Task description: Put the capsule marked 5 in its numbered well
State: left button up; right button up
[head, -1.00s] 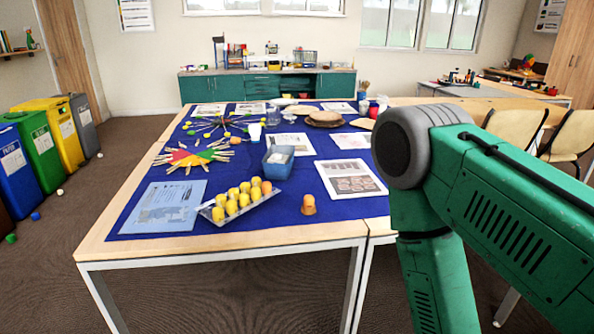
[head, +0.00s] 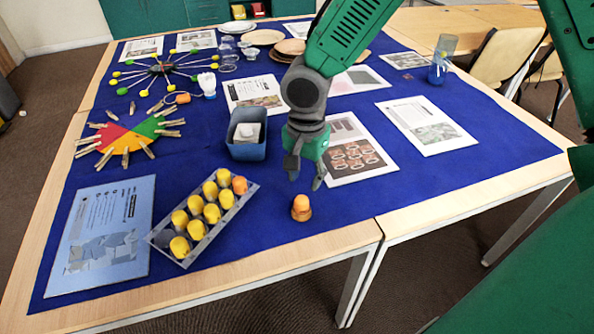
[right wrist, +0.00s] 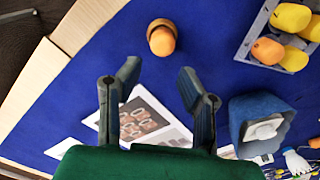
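An orange capsule (head: 301,208) stands alone on the blue cloth near the table's front edge; it also shows in the right wrist view (right wrist: 162,38). I cannot read any number on it. A grey tray (head: 197,246) to its left holds several yellow capsules and an orange one (head: 239,185) at its far right corner. The well numbers are not legible. My right gripper (head: 305,178) hangs open and empty above the cloth, just behind the lone capsule. Its two fingers stand apart in the right wrist view (right wrist: 155,75). My left gripper does not show.
A blue bin (head: 247,150) with white contents stands left of the gripper. Printed sheets (head: 426,125) lie flat around it. A coloured wheel with clothespins (head: 125,137) lies at left. A blue flask (head: 437,72) stands at back right.

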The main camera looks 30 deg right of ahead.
aim_at(301, 198)
jog(key=shift+s+d+f+b, duration=0.15)
jog(key=shift+f+b, duration=0.15)
jog(key=shift+f, duration=0.2)
jog(key=shift+f+b, duration=0.35)
jog(key=shift+f, duration=0.05)
jog(key=f+b, duration=0.1)
jog(key=a+f+b, duration=0.1)
jog(key=f+b, duration=0.1)
jog(key=shift+a+f, duration=0.2)
jog(key=shift+a, duration=0.15)
jog(key=shift+f, duration=0.35)
jog(key=shift+d+f+b, duration=0.15)
jog(key=shift+f+b, duration=0.1)
jog(key=shift+b, duration=0.05)
jog(key=shift+d+f, duration=0.25)
jog(key=shift+d, duration=0.2)
jog(key=shift+a, duration=0.15)
jog(key=shift+c, duration=1.3)
jog(key=shift+a+r, duration=0.1)
jog(key=shift+a, duration=0.05)
jog(key=shift+o, duration=1)
jog(key=shift+a, duration=0.1)
jog(key=o, duration=0.5)
